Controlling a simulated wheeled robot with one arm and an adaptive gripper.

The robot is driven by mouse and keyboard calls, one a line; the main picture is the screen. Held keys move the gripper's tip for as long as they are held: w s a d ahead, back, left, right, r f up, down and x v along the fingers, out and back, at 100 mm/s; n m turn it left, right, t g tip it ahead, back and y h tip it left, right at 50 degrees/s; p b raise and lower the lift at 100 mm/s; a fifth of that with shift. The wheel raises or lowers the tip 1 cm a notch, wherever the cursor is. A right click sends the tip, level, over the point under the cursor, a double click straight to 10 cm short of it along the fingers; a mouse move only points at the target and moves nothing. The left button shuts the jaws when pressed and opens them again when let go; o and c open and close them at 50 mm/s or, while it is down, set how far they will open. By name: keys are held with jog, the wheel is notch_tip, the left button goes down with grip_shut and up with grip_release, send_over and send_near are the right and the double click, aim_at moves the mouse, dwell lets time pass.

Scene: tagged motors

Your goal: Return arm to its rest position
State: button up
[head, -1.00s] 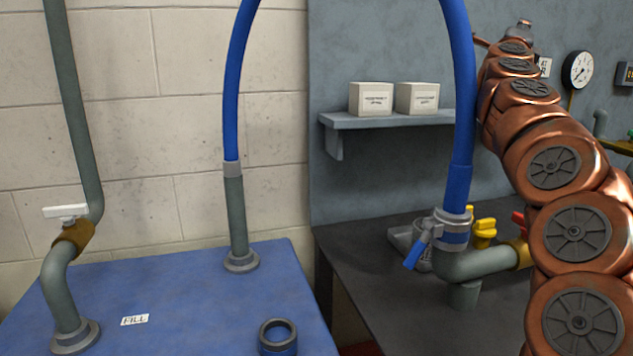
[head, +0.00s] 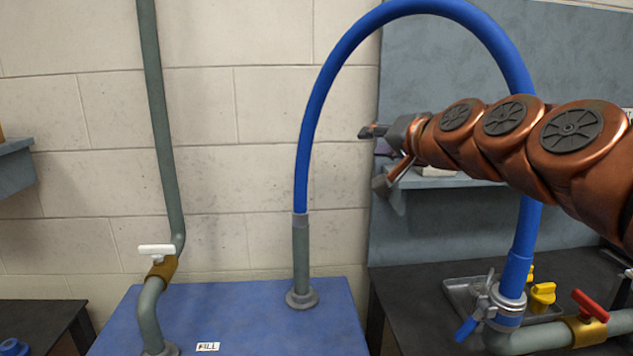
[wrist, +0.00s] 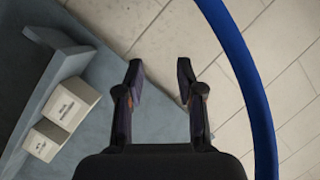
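My gripper (head: 378,158) is at the end of my copper-coloured arm, which reaches in from the right edge of the head view. The arm hides much of the wall shelf behind it. In the wrist view my gripper (wrist: 160,72) has its two dark fingers spread apart with nothing between them. The blue hose (head: 312,130) arches behind or beside my arm in the head view. In the wrist view the hose (wrist: 240,65) curves past the right of the fingers, apart from them.
A wall shelf (wrist: 62,85) and two white boxes (wrist: 68,108) lie left of the fingers. A blue-topped tank (head: 250,320) has a pipe with a white-handled valve (head: 158,252). The hose's right end meets a clamp coupling (head: 505,305) on the dark bench, near a red-handled valve (head: 590,306).

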jog(key=s+a+f+n+g+h+p, duration=0.2)
jog(key=s+f+n+g+p, duration=0.35)
jog(key=s+f, duration=0.95)
jog(key=s+d+f+g+h+p, duration=0.1)
jog(key=s+d+f+g+p, duration=0.1)
jog(key=s, duration=0.6)
jog(key=s+d+f+g+h+p, duration=0.1)
jog(key=s+d+f+g, duration=0.3)
jog(key=s, duration=0.5)
jog(key=s+d+f+g+h+p, duration=0.2)
jog(key=s+d+f+g+p, duration=0.1)
jog(key=s, duration=0.5)
jog(key=shift+s+m+g, duration=0.25)
jog(key=shift+m+g, duration=0.1)
jog(key=shift+g, duration=0.4)
jog(key=shift+d, duration=0.2)
